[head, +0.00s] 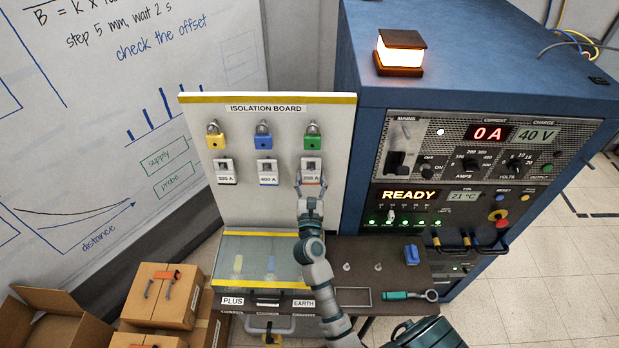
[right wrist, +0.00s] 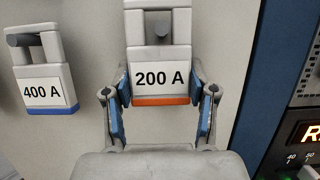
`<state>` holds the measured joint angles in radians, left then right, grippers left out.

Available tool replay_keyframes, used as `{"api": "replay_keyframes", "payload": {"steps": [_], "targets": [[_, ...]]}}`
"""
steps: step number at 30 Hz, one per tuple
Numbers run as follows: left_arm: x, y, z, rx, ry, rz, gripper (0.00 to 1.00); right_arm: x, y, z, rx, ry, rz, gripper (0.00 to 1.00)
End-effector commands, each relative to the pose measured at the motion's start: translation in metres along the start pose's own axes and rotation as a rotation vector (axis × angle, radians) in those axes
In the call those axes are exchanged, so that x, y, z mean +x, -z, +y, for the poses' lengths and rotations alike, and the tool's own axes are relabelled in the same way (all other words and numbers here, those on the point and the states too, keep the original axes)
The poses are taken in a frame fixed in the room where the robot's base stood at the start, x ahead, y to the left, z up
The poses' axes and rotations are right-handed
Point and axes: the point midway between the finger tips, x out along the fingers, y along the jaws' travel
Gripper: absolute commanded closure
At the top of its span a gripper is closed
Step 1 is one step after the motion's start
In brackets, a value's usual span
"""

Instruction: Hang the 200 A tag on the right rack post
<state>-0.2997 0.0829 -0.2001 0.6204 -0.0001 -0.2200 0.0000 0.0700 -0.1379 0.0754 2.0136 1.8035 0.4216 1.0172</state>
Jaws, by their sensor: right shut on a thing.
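The 200 A tag (head: 311,176) is a grey frame with a white label and an orange lower edge. It hangs at the right of the isolation board (head: 270,205), below the green padlock (head: 312,140). In the right wrist view the tag (right wrist: 161,76) is upright, and a dark peg shows in its opening. My right gripper (head: 311,189) is shut on its lower part, with blue finger pads at both sides (right wrist: 160,100). Two small posts (head: 347,266) (head: 378,266) stand bare on the dark shelf; I cannot tell if these are the rack posts. My left gripper is not in view.
The 400 A tag (head: 267,172) and 300 A tag (head: 226,172) hang left of it. A blue power cabinet (head: 450,60) stands close on the right. A blue object (head: 411,255) and a green-handled tool (head: 398,295) lie on the shelf. Cardboard boxes (head: 160,295) are lower left.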

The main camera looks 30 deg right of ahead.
Motion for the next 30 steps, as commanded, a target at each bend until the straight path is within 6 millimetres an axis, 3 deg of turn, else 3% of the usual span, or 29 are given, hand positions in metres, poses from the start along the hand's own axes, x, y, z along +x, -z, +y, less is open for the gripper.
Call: {"api": "replay_keyframes", "payload": {"steps": [30], "targets": [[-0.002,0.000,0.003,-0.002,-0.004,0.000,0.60,-0.053,-0.021,0.001,0.000,-0.001,0.000,0.66]]}}
